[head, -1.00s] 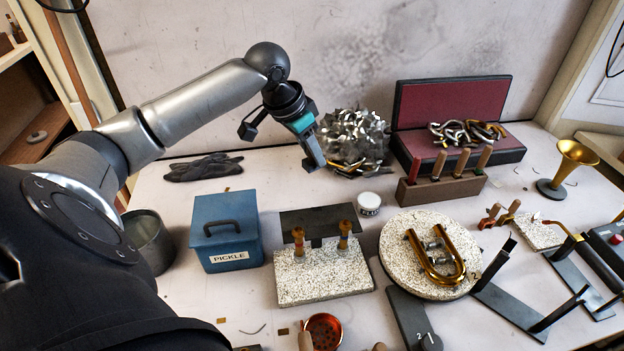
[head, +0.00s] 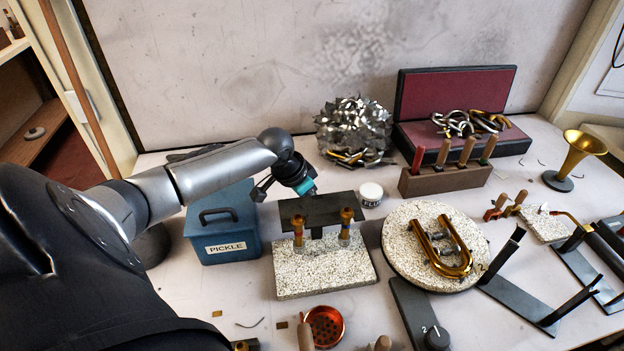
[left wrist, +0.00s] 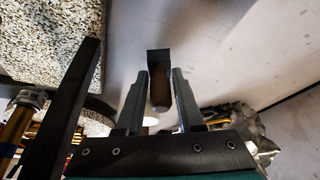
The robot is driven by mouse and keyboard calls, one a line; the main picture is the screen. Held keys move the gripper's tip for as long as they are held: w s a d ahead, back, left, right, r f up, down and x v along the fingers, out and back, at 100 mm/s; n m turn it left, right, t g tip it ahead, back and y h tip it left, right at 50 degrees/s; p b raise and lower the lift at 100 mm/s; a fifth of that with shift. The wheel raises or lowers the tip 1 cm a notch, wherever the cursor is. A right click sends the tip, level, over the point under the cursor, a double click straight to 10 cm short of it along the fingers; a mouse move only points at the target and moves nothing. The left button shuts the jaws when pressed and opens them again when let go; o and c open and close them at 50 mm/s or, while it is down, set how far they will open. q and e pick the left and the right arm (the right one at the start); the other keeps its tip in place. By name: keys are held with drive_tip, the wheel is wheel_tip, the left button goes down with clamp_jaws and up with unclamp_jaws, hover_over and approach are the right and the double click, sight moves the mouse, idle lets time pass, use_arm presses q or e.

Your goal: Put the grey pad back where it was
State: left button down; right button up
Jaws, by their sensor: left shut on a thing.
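The plate's dark edge (left wrist: 65,110) and the speckled block (left wrist: 55,35) show at the left there. My right gripper is not in view.
A round speckled slab (head: 405,235) with a brass U-tube (head: 455,262) is further right.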

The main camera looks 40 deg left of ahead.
use_arm(q)
drive_tip(key=shift+f, duration=0.6)
drive_tip(key=shift+f, duration=0.1)
drive_tip(key=c, duration=0.5)
unclamp_jaws()
drive_tip(key=shift+p+v, duration=1.6)
drive_tip(key=shift+v, duration=4.55)
drive_tip(key=shift+w+d, duration=0.1)
